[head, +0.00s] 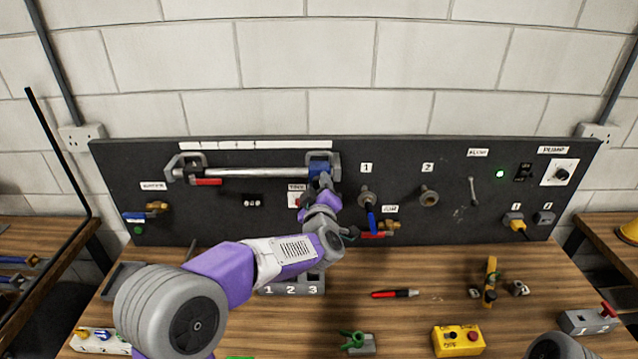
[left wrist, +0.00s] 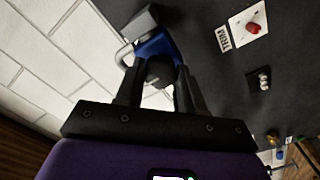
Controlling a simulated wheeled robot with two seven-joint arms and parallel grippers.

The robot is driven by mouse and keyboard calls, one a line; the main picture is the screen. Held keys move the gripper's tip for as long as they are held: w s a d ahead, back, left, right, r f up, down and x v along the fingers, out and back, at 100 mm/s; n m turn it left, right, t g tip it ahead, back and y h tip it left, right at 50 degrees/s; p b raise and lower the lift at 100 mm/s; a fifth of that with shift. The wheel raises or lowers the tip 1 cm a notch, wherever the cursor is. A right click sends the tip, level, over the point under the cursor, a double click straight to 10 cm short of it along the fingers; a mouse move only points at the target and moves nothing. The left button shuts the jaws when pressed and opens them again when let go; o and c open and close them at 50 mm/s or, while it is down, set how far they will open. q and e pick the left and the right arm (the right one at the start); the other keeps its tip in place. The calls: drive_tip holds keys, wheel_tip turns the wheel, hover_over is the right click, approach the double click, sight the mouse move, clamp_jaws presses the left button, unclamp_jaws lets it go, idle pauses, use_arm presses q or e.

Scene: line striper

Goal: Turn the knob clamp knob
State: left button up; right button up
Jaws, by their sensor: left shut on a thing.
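The blue clamp block (head: 318,166) sits at the right end of a silver bar on the dark upright panel. It also shows in the left wrist view (left wrist: 152,46), just beyond the fingertips. The dark clamp knob (left wrist: 160,70) is under the block, between the two fingers of my left gripper (left wrist: 157,82). The gripper is shut on the knob. In the head view my left gripper (head: 324,183) reaches up to the underside of the block, and its own wrist mostly hides the knob. My right gripper is out of view.
The dark panel (head: 440,160) stands at the back of the wooden table. Left of the gripper is a red trim knob (head: 297,200). To its right, a blue-handled valve (head: 371,218) stands close. A red pen-like tool (head: 395,293) and a yellow button box (head: 458,340) lie in front.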

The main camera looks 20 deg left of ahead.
use_arm(q)
drive_tip(key=shift+m, duration=0.3)
drive_tip(key=o, duration=1)
drive_tip(key=shift+s, duration=0.1)
drive_tip(key=v, duration=0.7)
drive_tip(key=shift+s+d, duration=0.15)
drive_tip(key=shift+s, duration=0.1)
drive_tip(key=shift+r, duration=0.15)
